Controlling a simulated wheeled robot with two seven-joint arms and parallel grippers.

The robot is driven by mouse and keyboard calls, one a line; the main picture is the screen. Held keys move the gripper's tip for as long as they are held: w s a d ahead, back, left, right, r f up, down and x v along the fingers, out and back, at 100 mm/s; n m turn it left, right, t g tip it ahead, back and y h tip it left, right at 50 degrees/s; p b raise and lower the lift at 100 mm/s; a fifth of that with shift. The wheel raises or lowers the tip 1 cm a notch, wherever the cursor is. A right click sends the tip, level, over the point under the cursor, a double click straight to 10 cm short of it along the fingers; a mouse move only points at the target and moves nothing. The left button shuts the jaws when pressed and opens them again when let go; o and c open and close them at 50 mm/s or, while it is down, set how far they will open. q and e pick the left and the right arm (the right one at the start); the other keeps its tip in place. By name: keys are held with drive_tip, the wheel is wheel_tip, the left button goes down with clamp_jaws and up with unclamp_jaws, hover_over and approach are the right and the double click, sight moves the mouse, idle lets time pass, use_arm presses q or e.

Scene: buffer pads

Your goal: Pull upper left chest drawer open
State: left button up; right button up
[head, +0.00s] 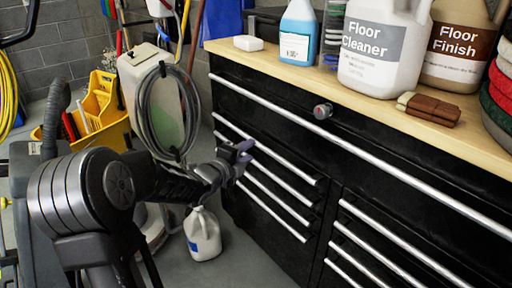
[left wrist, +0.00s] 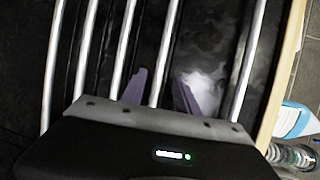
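The black tool chest (head: 320,150) stands at the right with a full-width top drawer and two columns of drawers below it. The upper left drawer's silver handle (head: 290,165) is the highest bar in the left column, and the drawer looks shut. My left gripper (head: 245,151) is at the left part of this column, close to the upper bars. In the left wrist view its two purple fingers (left wrist: 160,84) are apart, with a silver handle bar (left wrist: 167,50) running between them in the picture. I cannot tell whether they touch the bar. My right gripper is not in view.
The wooden top (head: 270,62) carries a blue bottle (head: 297,35), a floor cleaner jug (head: 378,50) and a floor finish jug (head: 455,45). A white jug (head: 203,235) stands on the floor below my gripper. A yellow mop bucket (head: 105,110) is at the left.

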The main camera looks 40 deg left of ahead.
sight(257, 145)
use_arm(q)
drive_tip(key=w, duration=0.3)
drive_tip(key=w+f, duration=0.1)
drive_tip(key=w, duration=0.1)
drive_tip(key=shift+w+a+b, duration=0.3)
drive_tip(key=shift+w+b, duration=0.05)
drive_tip(key=shift+b, duration=0.05)
drive_tip(key=shift+c, duration=0.5)
clamp_jaws()
idle(0.5)
